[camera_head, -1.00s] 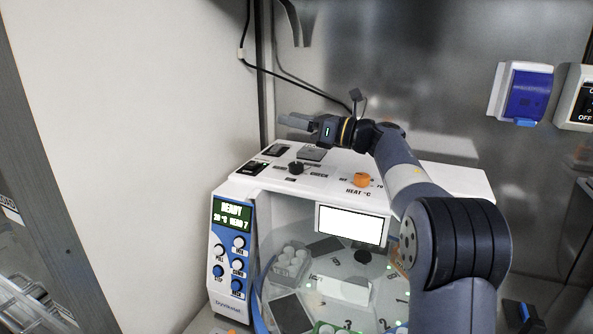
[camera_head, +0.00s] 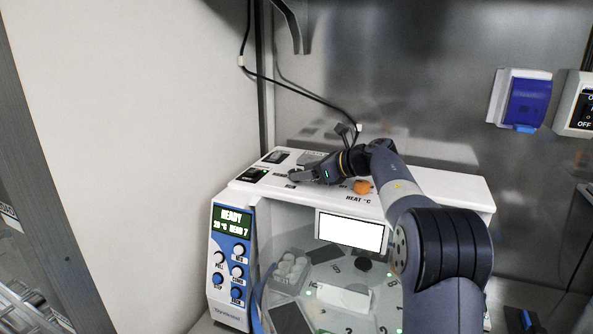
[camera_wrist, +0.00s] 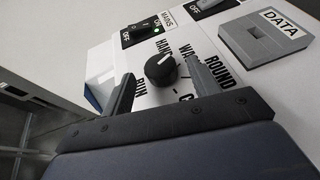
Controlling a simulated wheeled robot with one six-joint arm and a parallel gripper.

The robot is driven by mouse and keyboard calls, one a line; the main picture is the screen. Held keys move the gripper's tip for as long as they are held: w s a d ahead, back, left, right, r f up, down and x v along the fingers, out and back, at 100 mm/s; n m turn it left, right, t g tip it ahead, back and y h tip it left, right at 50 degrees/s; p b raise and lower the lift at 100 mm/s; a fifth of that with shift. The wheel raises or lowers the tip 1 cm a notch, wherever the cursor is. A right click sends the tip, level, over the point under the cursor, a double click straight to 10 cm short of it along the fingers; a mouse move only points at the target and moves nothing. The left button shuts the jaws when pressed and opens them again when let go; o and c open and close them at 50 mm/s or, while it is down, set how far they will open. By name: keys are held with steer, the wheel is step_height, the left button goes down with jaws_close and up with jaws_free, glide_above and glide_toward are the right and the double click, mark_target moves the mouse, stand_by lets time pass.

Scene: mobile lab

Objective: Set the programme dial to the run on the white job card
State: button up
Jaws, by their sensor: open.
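The black round dial (camera_wrist: 160,69) stands on the machine's white top in the wrist view. Its white line points up and right. Printed words ring it: HAND, one starting WA, partly covered, ROUND, RUN and one starting C. My gripper (camera_wrist: 160,64) is open, with one finger on each side of the dial; whether they touch it I cannot tell. In the head view my gripper (camera_head: 297,177) is low over the machine's top and hides the dial. A blank white panel (camera_head: 350,232) hangs on the machine's front; no writing shows, and I cannot tell if it is the job card.
A lit MAINS switch (camera_wrist: 144,29) and a grey DATA cover (camera_wrist: 266,39) lie beyond the dial. An orange HEAT knob (camera_head: 362,187) is right of my gripper. The green display (camera_head: 232,221) reads READY. A grey wall stands behind.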

mark_target(296, 171)
steer(key=shift+x, duration=1.75)
steer(key=c, duration=1)
